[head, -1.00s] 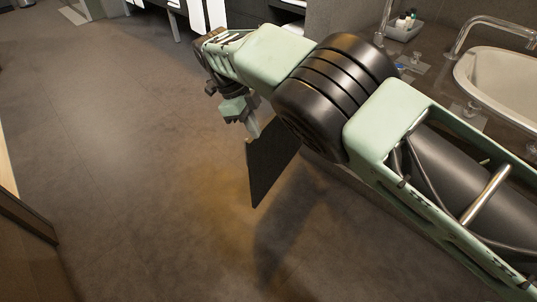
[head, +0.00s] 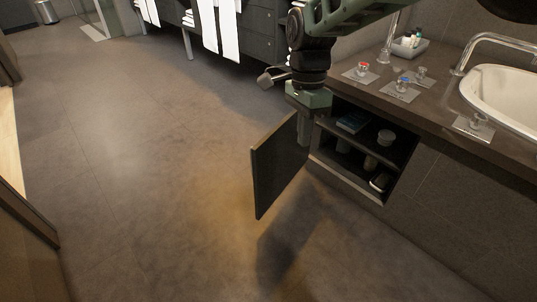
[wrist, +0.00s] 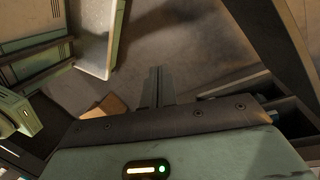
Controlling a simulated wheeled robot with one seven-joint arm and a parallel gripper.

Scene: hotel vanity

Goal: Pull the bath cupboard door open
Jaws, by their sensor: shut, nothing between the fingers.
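The bath cupboard door (head: 277,170) is a dark flat panel. It stands swung out from the cupboard (head: 338,172) under the counter, leaving a wide opening with shelves in view. My gripper (head: 304,130) points down by the door's upper edge, near the cupboard's left side. Its fingers are together and hold nothing. I cannot tell whether they touch the door. In the wrist view the closed fingers (wrist: 157,88) reach over the floor, with dark shelf-like edges to the right. No door handle can be made out.
The counter (head: 430,105) above carries taps, a toiletries tray (head: 407,46) and a basin (head: 510,92). White towels (head: 229,30) hang at the back. Open floor (head: 150,180) lies left of the door.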

